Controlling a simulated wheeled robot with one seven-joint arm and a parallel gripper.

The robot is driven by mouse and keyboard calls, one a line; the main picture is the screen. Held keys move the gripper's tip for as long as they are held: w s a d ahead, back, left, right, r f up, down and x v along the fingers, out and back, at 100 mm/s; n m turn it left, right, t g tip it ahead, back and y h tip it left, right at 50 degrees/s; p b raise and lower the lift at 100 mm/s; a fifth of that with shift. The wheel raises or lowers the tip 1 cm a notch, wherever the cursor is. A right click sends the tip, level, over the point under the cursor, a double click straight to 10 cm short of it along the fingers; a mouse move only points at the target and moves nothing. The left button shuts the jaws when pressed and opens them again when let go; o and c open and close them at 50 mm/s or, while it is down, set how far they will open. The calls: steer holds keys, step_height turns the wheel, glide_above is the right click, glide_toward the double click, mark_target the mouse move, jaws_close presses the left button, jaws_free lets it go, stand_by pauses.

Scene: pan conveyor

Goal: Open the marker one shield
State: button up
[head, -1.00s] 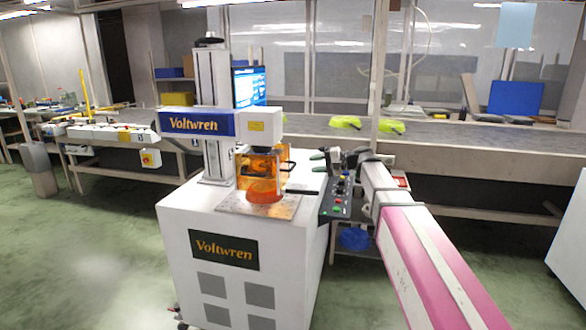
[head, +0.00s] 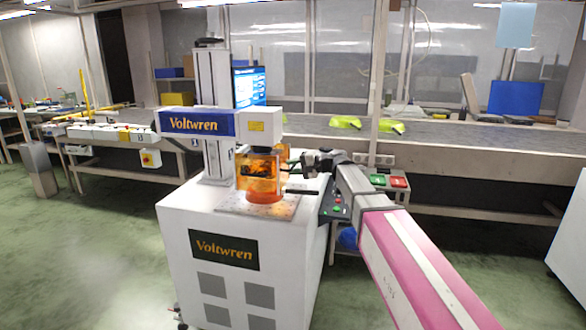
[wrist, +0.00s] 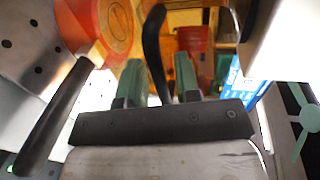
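Marker one is the white machine with the blue Voltwren head (head: 196,122). Its see-through orange shield (head: 250,162) stands down around the work spot. In the wrist view, the shield's dark curved handle (wrist: 153,45) stands between the green fingertips of my gripper (wrist: 159,75). The fingers are apart, with gaps beside the handle, so my gripper is open around it. In the head view my gripper (head: 298,163) is at the right side of the shield, and its contact with the handle is hard to make out.
A button panel (head: 335,208) is under my arm. A grey conveyor (head: 460,137) with yellow-green items (head: 345,122) runs behind. Green floor is free at left.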

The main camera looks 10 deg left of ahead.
jaws_close()
step_height(320, 180, up, 12)
steer(key=shift+r, duration=0.25)
steer(key=shift+o, duration=1.2)
jaws_free()
steer(key=shift+d, duration=0.1)
steer(key=v, duration=1)
steer(key=shift+d, duration=0.3)
